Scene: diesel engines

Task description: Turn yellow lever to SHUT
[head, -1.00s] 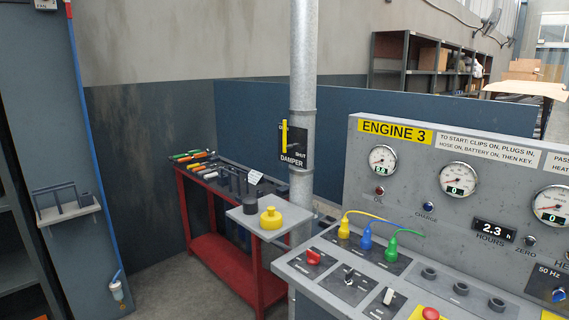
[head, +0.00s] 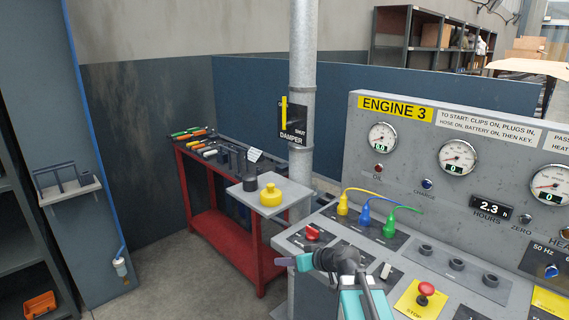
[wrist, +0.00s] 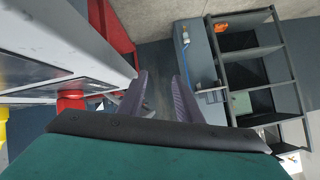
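The yellow lever (head: 284,114) stands upright on the black damper plate (head: 293,131), which is fixed to the grey vertical pipe (head: 302,75) in the head view. The plate reads SHUT to the right of the lever and DAMPER below. My gripper (head: 280,262) is low in the head view, over the front left of the engine panel, well below and apart from the lever. In the wrist view the two fingers of my gripper (wrist: 160,92) stand apart with nothing between them. The lever is not in the wrist view.
The Engine 3 panel (head: 450,150) is at right, with a red knob (head: 312,233), coloured plugs and a red stop button (head: 426,290). A small shelf with a yellow knob (head: 270,194) juts out below the damper. A red tool bench (head: 215,225) stands behind. Shelving (wrist: 262,75) shows in the wrist view.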

